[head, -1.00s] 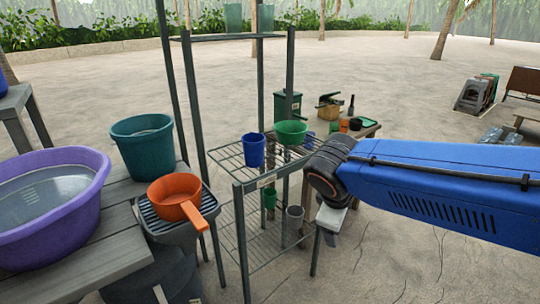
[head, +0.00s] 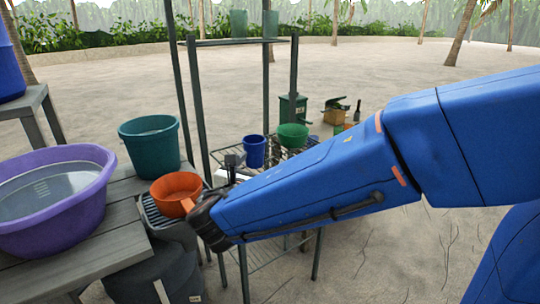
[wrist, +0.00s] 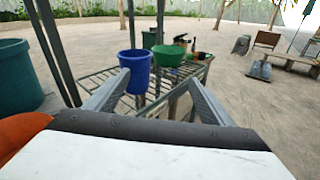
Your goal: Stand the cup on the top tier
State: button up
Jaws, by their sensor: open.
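The blue cup (head: 254,151) stands upright on the wire middle shelf (head: 281,170) of a dark metal rack, left of a green bowl (head: 292,135). In the wrist view the blue cup (wrist: 135,72) shows ahead, between the fingers and nearer the left one. My gripper (head: 234,162) is open and empty, just in front of the cup, apart from it as far as I can tell. Its two fingers also show in the wrist view (wrist: 157,82). The rack's top tier (head: 235,41) is high above and holds two teal cups (head: 254,24).
An orange pan (head: 176,188) sits close left of my gripper. A teal bucket (head: 150,143) and a purple tub (head: 50,200) stand on a grey wooden table (head: 120,228) at left. Rack posts (head: 195,95) rise beside the cup. Open sand lies right.

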aim_at(256, 138)
jog(key=a+n+t+y, duration=0.1)
jog(key=a+n, duration=0.1)
jog(key=a, duration=0.3)
jog(key=x, duration=0.7)
jog(key=r+x, duration=0.1)
jog(key=x, duration=0.3)
jog(key=shift+w+d, duration=0.2)
jog(key=shift+w, duration=0.05)
jog(key=shift+x, duration=2.55)
jog(key=shift+f, duration=0.15)
jog(key=c, duration=1.2)
